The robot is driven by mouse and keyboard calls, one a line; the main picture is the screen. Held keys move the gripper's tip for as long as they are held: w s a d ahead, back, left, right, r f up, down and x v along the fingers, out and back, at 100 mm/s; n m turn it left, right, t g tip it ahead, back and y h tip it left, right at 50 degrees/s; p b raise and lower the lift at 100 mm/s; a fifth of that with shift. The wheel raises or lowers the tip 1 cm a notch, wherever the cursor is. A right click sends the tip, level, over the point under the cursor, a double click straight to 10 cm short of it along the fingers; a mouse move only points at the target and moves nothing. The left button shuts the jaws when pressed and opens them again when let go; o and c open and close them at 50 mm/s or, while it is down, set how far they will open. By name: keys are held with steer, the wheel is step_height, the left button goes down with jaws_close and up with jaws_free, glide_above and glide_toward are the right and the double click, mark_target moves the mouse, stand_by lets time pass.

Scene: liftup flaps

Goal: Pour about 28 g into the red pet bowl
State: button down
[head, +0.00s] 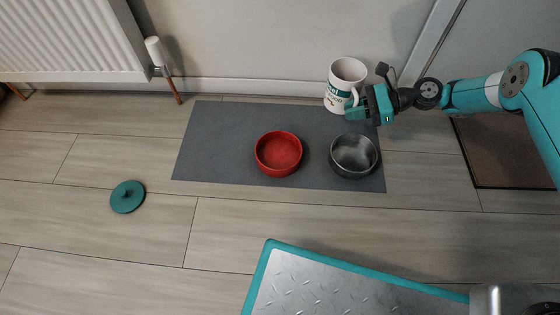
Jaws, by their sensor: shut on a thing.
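The red pet bowl (279,153) sits on the grey mat (215,150), and its inside looks red and empty. A white container like a large mug (347,74), with green print and a handle, is at the back edge of the mat, right of the red bowl. It looks upright; I cannot tell whether it touches the mat. My gripper (362,105) is at its right side, shut on its handle. The container's contents cannot be made out.
A dark metal bowl (354,156) stands on the mat right of the red bowl. A teal lid (127,197) lies on the floor at left. A radiator (70,40) and pipe are at the back left wall. A brown doormat (505,155) is at right.

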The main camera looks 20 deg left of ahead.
steer(key=s+a+f+b, duration=0.1)
steer(key=a+f, duration=0.1)
steer(key=a+f+n+g+b, duration=0.1)
steer(key=f, duration=0.1)
steer(key=s+a+f+n+g+b, duration=0.1)
steer(key=a+f, duration=0.1)
steer(key=shift+s+a+f, duration=0.3)
steer(key=shift+s, duration=0.05)
steer(key=shift+s+a+f+g+h, duration=0.2)
steer(key=shift+s+a+g+h, duration=0.1)
steer(key=shift+a, duration=0.15)
steer(key=shift+w+r, duration=0.1)
steer(key=shift+a, duration=0.1)
